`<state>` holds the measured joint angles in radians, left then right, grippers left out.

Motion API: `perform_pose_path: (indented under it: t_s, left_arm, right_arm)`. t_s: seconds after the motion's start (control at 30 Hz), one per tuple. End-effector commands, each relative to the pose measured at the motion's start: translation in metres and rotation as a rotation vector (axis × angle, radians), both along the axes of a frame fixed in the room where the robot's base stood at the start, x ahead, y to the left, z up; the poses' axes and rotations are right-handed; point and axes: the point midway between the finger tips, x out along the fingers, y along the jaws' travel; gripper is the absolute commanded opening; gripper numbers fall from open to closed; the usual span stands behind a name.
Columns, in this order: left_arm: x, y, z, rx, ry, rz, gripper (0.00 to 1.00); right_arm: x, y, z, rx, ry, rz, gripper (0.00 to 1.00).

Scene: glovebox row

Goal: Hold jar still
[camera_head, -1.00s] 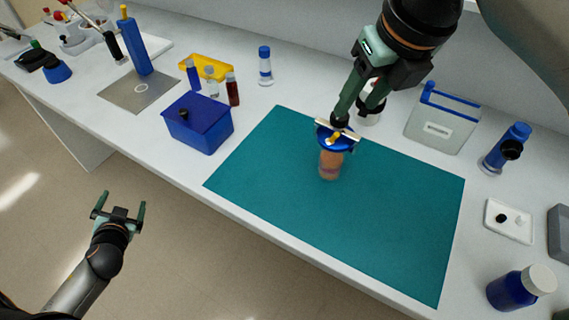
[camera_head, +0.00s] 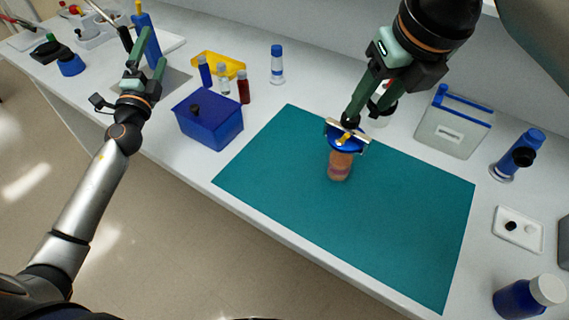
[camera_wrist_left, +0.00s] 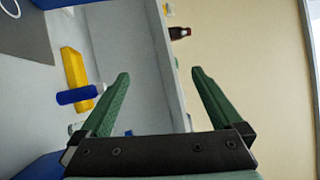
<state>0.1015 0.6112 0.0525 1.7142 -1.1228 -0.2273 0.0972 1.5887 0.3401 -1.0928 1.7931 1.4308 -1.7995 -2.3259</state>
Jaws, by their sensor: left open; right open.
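The jar (camera_head: 340,166) stands upright on the teal mat (camera_head: 400,215) in the head view. It has an orange-brown body and a blue lid (camera_head: 340,137) with a yellow knob and a pale bar across it. My right gripper (camera_head: 352,118) comes down from above with its fingertips at the lid; it is open, and I cannot tell whether it touches. My left gripper (camera_head: 146,62) is raised at the left, over the bench's left part, far from the jar. It is open and empty, and its two green fingers also show in the left wrist view (camera_wrist_left: 158,92).
A blue box (camera_head: 208,120) with a black knob stands left of the mat. Small bottles (camera_head: 223,80) and a yellow tray (camera_head: 228,62) stand behind it. A grey container (camera_head: 453,125), a blue device (camera_head: 517,155), a white tray (camera_head: 518,231) and a dark blue bottle (camera_head: 525,297) line the right.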

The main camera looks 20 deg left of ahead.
Motion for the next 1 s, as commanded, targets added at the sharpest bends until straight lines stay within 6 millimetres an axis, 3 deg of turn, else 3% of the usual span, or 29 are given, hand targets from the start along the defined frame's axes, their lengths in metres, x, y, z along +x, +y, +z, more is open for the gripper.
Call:
perform_pose_path:
  t_s: [0.03,0.13,0.27,0.37,0.6,0.8,1.0]
  left_arm:
    - [0.008,-0.026,0.005,0.108,0.009,-0.046,1.0]
    - [0.019,-0.075,0.012,0.34,0.014,-0.129,1.0]
    - [0.021,-0.139,0.008,0.643,-0.006,-0.236,1.0]
    - [0.008,-0.189,-0.013,0.864,-0.027,-0.329,1.0]
    - [-0.058,-0.294,-0.075,1.301,-0.174,-0.55,1.0]
    - [-0.109,-0.344,-0.108,1.49,-0.329,-0.667,1.0]
    - [-0.13,-0.363,-0.12,1.546,-0.4,-0.706,1.0]
  right_arm:
    - [0.0,0.0,0.0,0.0,0.0,0.0,0.5]
    - [0.0,0.0,0.0,0.0,0.0,0.0,0.5]
    - [0.0,0.0,0.0,0.0,0.0,0.0,0.5]
    - [0.0,0.0,0.0,0.0,0.0,0.0,0.5]
    - [0.0,0.0,0.0,0.0,0.0,0.0,0.5]
    - [0.0,0.0,0.0,0.0,0.0,0.0,0.5]
    - [0.0,0.0,0.0,0.0,0.0,0.0,0.5]
